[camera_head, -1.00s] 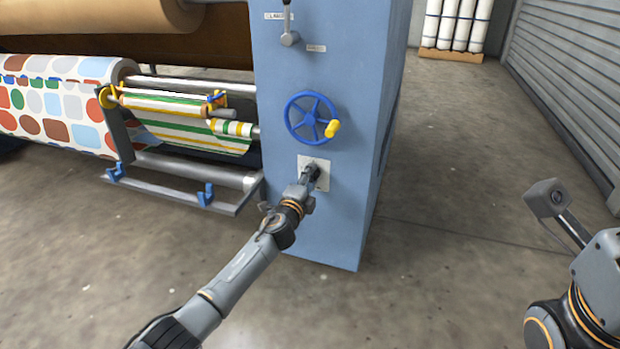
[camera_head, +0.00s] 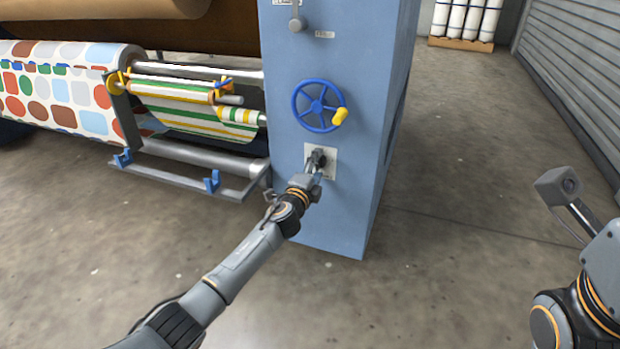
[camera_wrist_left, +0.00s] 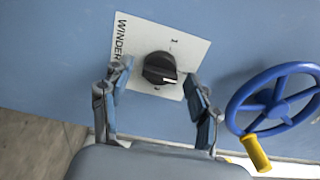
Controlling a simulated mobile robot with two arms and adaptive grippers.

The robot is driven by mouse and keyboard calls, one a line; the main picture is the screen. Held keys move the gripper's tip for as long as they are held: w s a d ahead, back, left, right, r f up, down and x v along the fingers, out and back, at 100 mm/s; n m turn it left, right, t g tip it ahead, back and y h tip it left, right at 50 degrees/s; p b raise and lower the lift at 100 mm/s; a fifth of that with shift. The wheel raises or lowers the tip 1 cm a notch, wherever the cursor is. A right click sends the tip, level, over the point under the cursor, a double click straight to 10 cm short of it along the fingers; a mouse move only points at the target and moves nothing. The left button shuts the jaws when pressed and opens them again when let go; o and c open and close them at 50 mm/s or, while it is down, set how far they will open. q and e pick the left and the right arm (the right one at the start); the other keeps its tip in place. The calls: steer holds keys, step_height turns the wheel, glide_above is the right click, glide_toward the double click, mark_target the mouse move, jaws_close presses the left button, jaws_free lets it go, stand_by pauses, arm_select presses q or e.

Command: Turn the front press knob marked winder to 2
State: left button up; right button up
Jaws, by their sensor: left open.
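The winder knob (camera_wrist_left: 160,68) is round and black. It sits on a white plate (camera_wrist_left: 193,50) lettered WINDER, with a 1 visible above the knob and another mark below it too small to read. A white mark shows at the knob's lower right side in the left wrist view. My left gripper (camera_wrist_left: 158,72) is open, one finger on each side of the knob; I cannot tell whether they touch it. In the head view the left gripper (camera_head: 317,160) is in front of the plate (camera_head: 328,165) and hides most of the knob.
A blue handwheel (camera_head: 319,106) with a yellow handle is just above the plate; it also shows at right in the left wrist view (camera_wrist_left: 240,108). A lever (camera_head: 297,22) is higher on the blue press column (camera_head: 345,220). Printed rolls are at left. Floor at right is clear.

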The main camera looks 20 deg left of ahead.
arm_select(q)
steer(key=s, duration=1.1)
steer(key=shift+s+a, duration=0.15)
steer(key=shift+s, duration=0.15)
